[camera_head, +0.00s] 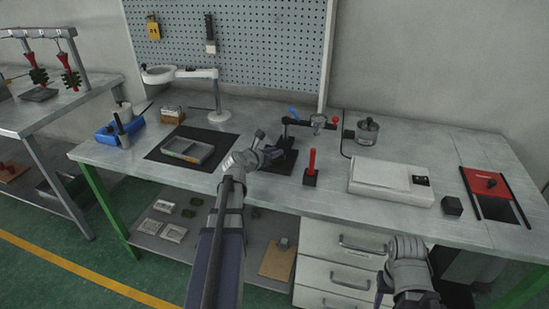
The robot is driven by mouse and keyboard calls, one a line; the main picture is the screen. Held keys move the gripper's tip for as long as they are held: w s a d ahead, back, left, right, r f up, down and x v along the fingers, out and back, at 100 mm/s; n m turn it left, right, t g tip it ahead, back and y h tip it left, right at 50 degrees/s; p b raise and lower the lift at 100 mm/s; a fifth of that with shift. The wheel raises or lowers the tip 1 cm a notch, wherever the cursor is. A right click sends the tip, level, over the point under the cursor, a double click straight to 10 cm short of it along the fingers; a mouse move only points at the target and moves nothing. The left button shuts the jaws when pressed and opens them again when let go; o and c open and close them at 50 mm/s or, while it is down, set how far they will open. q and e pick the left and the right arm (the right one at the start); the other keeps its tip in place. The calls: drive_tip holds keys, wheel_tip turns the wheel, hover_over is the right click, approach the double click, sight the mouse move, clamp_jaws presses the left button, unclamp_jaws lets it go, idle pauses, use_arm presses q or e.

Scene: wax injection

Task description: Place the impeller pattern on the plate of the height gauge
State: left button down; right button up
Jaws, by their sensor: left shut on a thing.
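The height gauge (318,122) stands at the middle back of the bench, with a blue lever, a dial on an arm and a dark base plate (284,164). My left gripper (272,154) is at the left edge of that plate, low over it. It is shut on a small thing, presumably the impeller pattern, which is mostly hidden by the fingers. I cannot tell whether the pattern touches the plate. My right gripper (414,297) is low at the bottom right, in front of the bench, away from the gauge; its fingers do not show clearly.
A grey tray (187,151) on a black mat lies left of my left gripper. A red-handled tool (312,163) stands close right of the gauge. A white box (390,180), a metal pot (367,131) and a red-and-black station (487,184) are farther right. A magnifier lamp (218,115) stands behind.

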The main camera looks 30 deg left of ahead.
use_arm(q)
drive_tip(key=shift+f, duration=0.2)
drive_tip(key=c, duration=0.8)
unclamp_jaws()
drive_tip(key=shift+r, duration=0.1)
drive_tip(key=shift+o, duration=0.2)
drive_tip(key=shift+r, duration=0.2)
drive_tip(key=p+v, duration=0.4)
drive_tip(key=v, duration=0.8)
drive_tip(key=shift+p, duration=0.35)
